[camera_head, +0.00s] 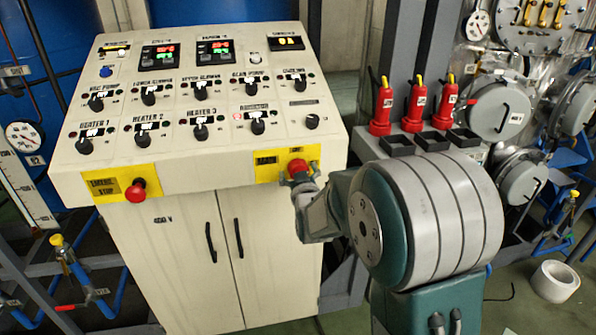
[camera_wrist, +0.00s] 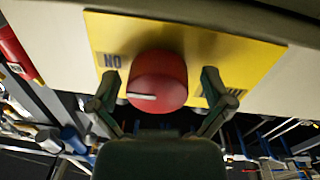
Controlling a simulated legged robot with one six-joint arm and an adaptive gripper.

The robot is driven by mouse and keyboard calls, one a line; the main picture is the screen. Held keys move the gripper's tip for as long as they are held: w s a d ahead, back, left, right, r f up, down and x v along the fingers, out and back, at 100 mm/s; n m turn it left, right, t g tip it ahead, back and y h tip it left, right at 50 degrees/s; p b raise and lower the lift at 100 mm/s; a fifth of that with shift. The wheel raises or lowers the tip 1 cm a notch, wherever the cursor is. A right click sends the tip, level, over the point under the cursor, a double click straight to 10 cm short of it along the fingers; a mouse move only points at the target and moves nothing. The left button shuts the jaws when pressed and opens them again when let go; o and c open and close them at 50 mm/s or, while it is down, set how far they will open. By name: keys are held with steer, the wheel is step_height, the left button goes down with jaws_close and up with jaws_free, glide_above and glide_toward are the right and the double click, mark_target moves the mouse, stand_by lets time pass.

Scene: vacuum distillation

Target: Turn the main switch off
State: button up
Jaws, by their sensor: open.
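The main switch is a round red knob (camera_wrist: 158,82) on a yellow plate (camera_wrist: 235,62). A white mark on the knob lies at its left side in the wrist view, roughly level. An upside-down ON label (camera_wrist: 111,60) is at the plate's left. In the head view the red knob (camera_head: 297,168) is at the right of the panel's front edge. My gripper (camera_wrist: 160,88) is open, with one finger on each side of the knob. The fingers look apart from the knob; contact cannot be told. In the head view my gripper (camera_head: 303,190) partly hides the knob's lower side.
A red emergency stop button (camera_head: 135,190) on a yellow plate is at the front left. Several black knobs cover the sloped control panel (camera_head: 215,180). Red bottles (camera_head: 381,106) with yellow tops stand on a ledge right of the cabinet.

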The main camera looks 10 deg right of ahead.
steer(key=shift+a, duration=0.15)
steer(key=shift+c, duration=0.3)
steer(key=c, duration=1)
steer(key=shift+d, duration=0.25)
